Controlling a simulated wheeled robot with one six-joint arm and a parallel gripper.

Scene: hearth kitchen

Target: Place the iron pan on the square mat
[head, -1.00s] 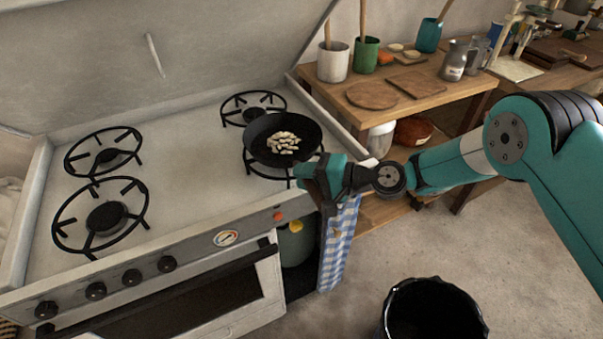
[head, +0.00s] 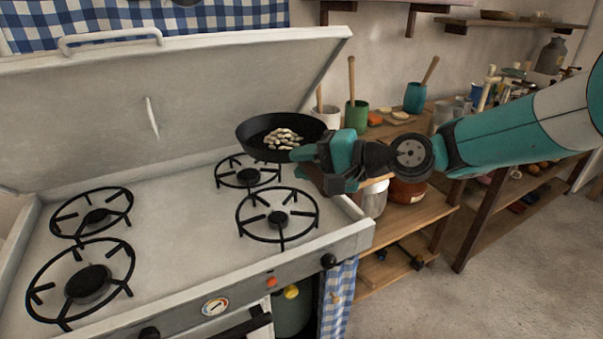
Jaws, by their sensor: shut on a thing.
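The iron pan (head: 253,133) is black and round, with several pale pieces of food (head: 284,138) lying in it. It hangs in the air above the back right burner of the stove, roughly level. My gripper (head: 312,158) is at the pan's right side, shut on its handle, which the fingers mostly hide. The square mat does not show in the head view now; my gripper and arm cover that part of the wooden table (head: 404,128).
The white stove (head: 165,215) has several black burners, all bare. Its raised lid (head: 190,95) stands behind the pan. A white pot with a utensil (head: 327,117), a green cup (head: 357,115) and a teal cup (head: 415,97) stand on the table. Shelves hang above.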

